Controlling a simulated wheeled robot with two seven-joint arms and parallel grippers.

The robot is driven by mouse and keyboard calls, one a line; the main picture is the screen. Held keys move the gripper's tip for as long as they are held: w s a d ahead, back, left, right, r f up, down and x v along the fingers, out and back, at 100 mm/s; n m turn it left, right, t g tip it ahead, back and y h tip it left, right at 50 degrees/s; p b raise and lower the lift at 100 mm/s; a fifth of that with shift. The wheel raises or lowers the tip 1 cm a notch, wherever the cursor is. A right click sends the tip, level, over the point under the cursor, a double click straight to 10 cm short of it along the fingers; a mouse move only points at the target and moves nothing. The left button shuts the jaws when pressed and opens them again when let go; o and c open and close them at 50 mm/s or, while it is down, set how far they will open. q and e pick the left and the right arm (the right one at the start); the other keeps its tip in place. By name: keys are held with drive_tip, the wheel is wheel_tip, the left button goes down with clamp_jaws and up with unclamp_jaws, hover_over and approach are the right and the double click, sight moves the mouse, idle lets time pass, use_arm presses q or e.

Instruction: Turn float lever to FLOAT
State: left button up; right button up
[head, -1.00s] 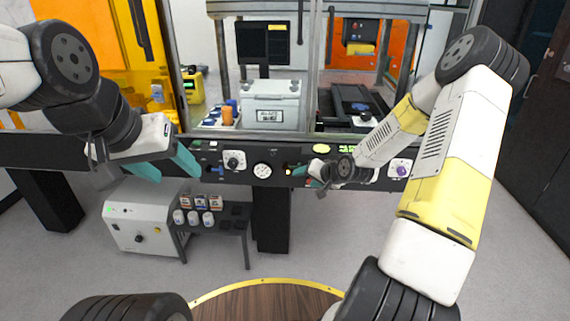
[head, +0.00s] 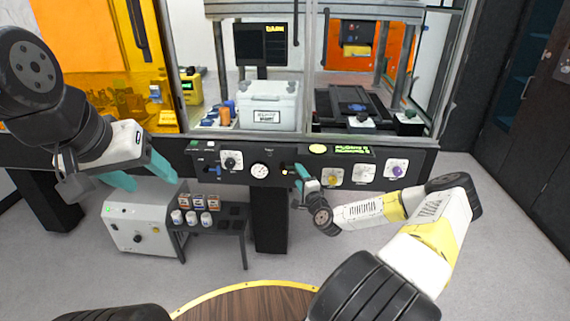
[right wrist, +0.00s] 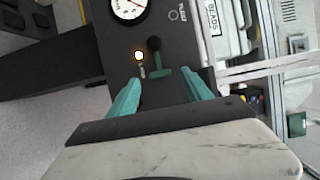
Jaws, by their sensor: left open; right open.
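A small green lever (right wrist: 163,75) with a dark round pivot sits on the black front panel (right wrist: 115,45), beside a lit lamp (right wrist: 138,55), in the right wrist view. Its lettering is too small to read. My right gripper (right wrist: 162,95) is open. Its teal fingers point at the panel, one on each side of the lever's line, with no contact visible. In the head view my right gripper (head: 303,180) is close to the panel just right of the lit lamp (head: 285,172) and hides most of the lever. My left gripper (head: 142,176) is open and empty at the left.
A round gauge (head: 260,171) lies left of the lever. A black knob (head: 231,161), a blue handle (head: 212,170), a yellow knob (head: 333,177) and a purple knob (head: 397,170) share the panel. A grey box (head: 140,218) and a small bottle table (head: 237,225) stand below.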

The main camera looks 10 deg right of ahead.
sight(296, 171)
drive_tip(key=shift+w+a, duration=0.15)
drive_tip(key=shift+w, duration=1)
drive_tip(key=shift+w+a, duration=0.1)
drive_tip(key=shift+w, duration=1)
clamp_jaws()
